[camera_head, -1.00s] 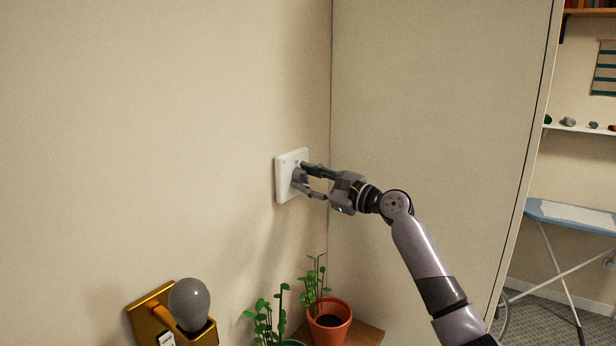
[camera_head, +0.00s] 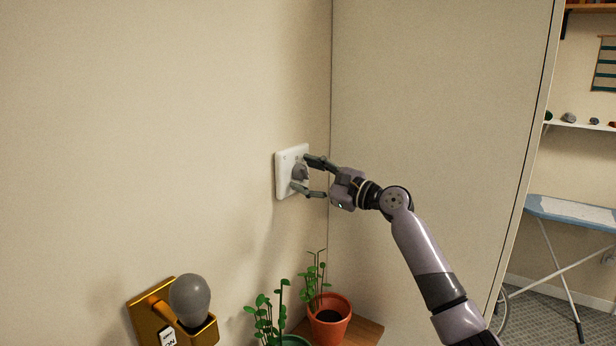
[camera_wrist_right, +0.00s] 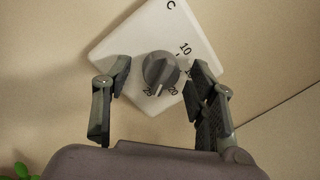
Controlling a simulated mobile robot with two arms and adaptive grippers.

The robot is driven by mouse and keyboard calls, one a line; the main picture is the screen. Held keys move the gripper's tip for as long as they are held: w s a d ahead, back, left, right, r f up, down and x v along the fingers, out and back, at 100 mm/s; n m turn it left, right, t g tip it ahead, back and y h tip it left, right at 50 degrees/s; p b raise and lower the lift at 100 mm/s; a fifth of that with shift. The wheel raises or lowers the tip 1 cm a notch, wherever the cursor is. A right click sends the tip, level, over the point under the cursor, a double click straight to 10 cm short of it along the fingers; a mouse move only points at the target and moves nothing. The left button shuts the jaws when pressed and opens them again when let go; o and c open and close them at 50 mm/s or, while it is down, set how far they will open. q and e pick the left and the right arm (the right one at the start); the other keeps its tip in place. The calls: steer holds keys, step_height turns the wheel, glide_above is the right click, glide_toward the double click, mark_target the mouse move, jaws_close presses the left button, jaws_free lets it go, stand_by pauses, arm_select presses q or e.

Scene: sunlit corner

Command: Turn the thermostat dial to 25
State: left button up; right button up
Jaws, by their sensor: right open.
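The thermostat is a white square plate (camera_head: 283,173) on the wall near the corner. Its grey round dial (camera_wrist_right: 161,70) sits in the middle of the plate, and it also shows in the head view (camera_head: 299,172). In the wrist view the dial's white mark points down, between the 20 and a number to its left that is hard to read. A 10 and a C also show; another number is partly hidden by a finger. My right gripper (camera_head: 301,171) is open, with one finger on each side of the dial, apart from it in the wrist view (camera_wrist_right: 160,78). My left gripper is not in view.
A brass wall lamp with a grey bulb (camera_head: 189,300) is at lower left. Potted plants (camera_head: 329,318) stand on a wooden surface below the thermostat. A plain wall panel (camera_head: 430,120) is right of the corner. An ironing board (camera_head: 575,212) stands far right.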

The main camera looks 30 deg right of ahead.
steer(key=shift+s, duration=0.1)
steer(key=v, duration=1.2)
stand_by(0.4)
